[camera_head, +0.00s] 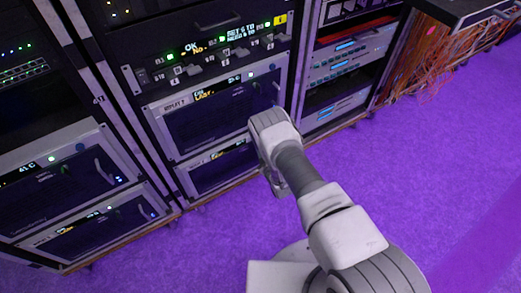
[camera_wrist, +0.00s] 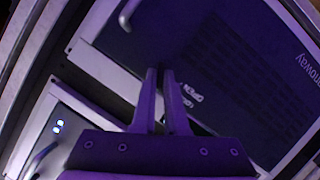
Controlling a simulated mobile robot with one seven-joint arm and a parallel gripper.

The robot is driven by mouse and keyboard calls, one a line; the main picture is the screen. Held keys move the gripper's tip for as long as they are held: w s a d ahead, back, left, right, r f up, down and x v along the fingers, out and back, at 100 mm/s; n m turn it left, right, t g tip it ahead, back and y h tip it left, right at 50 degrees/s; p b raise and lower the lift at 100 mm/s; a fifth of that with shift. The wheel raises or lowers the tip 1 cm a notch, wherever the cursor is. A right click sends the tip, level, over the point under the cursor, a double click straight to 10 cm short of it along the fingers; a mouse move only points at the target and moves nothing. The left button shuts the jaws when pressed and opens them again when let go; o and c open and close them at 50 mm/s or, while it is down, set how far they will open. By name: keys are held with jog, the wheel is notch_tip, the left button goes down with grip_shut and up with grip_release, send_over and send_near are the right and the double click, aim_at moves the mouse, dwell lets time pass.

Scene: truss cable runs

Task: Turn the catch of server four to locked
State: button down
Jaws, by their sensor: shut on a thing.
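My gripper (camera_wrist: 160,74) is in the wrist view, its two fingers close together against the dark front of a server (camera_wrist: 215,75). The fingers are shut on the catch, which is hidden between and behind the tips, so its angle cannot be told. White lettering (camera_wrist: 190,93) that seems to read "OPEN" is beside the right finger, with a second word partly covered by it. In the head view my arm reaches to the lower right of the middle rack and hides the catch. The lower server (camera_head: 215,170) there is partly covered by it. I cannot read its number.
A curved handle (camera_wrist: 127,15) stands out at the upper left of the wrist view. Another server with lit blue lamps (camera_wrist: 58,126) is at the lower left. Orange cables (camera_head: 430,55) hang at the right rack. The purple floor (camera_head: 440,165) is clear on the right.

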jog(key=shift+w+d+r+m+g+y+b, duration=0.2)
jog(key=shift+m+g+y, duration=0.3)
jog(key=shift+m, duration=0.55)
jog(key=shift+w+d+f+m+g+y+b, duration=0.1)
jog(key=shift+m+g+y+b, duration=0.25)
jog(key=shift+m, duration=0.7)
jog(key=shift+s+y, duration=0.1)
jog(key=shift+y, duration=0.15)
jog(key=shift+a, duration=0.1)
jog(key=c, duration=1)
grip_release()
jog(key=shift+o, duration=0.2)
jog(key=p+v, duration=0.6)
jog(key=v, duration=1.1)
jog(key=shift+r, duration=0.25)
